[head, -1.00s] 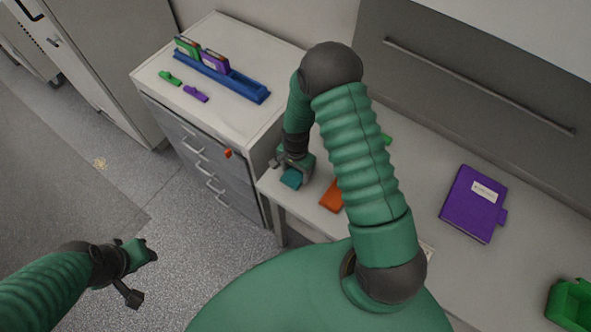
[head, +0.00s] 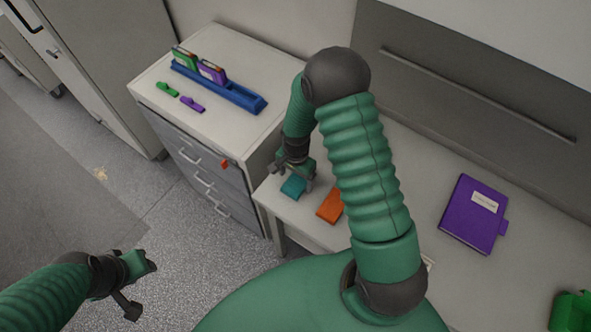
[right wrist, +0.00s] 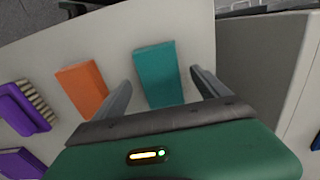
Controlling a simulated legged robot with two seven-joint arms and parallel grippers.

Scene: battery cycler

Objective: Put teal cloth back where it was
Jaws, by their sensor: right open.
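The teal cloth (head: 293,187) lies flat as a folded rectangle on the table near its left front corner. My right gripper (head: 293,174) is just over the cloth, pointing down, with its jaws open. In the right wrist view the teal cloth (right wrist: 158,72) shows between the two spread fingers (right wrist: 163,88) and reaches past their tips. A gap shows on both sides, so the fingers do not grip it. My left gripper (head: 142,283) is empty, its fingers apart, over the floor at lower left, away from the table.
An orange block-like item (head: 330,205) lies right of the cloth, partly behind my right arm. A drawer cabinet (head: 150,80) with a blue rack (head: 235,95) stands at left. A purple brush (right wrist: 28,108) shows in the wrist view.

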